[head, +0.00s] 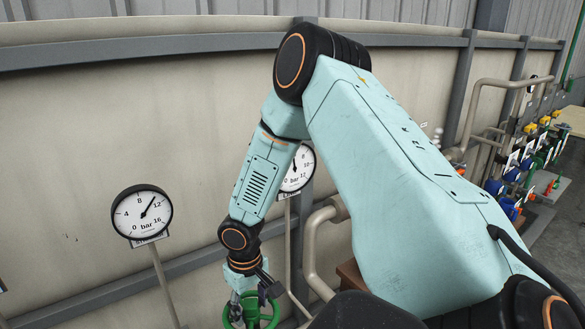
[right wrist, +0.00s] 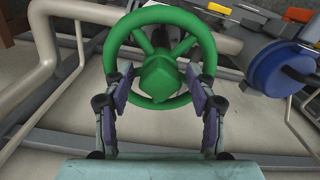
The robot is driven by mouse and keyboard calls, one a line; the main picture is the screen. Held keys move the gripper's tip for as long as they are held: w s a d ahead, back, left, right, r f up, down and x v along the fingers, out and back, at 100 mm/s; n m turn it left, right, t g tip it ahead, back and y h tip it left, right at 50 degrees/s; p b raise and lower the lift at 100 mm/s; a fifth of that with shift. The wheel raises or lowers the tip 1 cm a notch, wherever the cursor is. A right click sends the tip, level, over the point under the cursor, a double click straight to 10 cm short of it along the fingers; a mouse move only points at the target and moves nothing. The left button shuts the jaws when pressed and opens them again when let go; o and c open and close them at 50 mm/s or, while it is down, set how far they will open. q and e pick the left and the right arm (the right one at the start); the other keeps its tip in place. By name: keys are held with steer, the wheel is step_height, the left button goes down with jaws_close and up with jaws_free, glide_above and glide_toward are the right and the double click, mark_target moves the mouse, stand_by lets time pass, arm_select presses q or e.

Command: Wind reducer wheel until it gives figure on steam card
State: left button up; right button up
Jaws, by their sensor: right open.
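A green handwheel (right wrist: 112,50) with spokes and a central hub fills the middle of the right wrist view. In the head view the green wheel (head: 231,318) shows at the bottom edge, partly cut off and partly covered by my gripper. My right gripper (right wrist: 160,85) is open, with one finger on each side of the hub, overlapping the wheel's lower rim; I cannot tell whether they touch it. In the head view the right gripper (head: 258,290) is above the wheel. No steam card is readable. My left gripper is not in view.
A round bar gauge (head: 143,212) stands on a post at left; a second gauge (head: 298,168) is partly hidden behind my arm. Beige pipes (head: 312,250) run close by the wheel. A blue round part (right wrist: 283,68) lies right of the wheel. A beige wall (head: 90,110) stands behind.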

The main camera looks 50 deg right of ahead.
steer(key=n, duration=0.9)
steer(key=shift+n, duration=0.3)
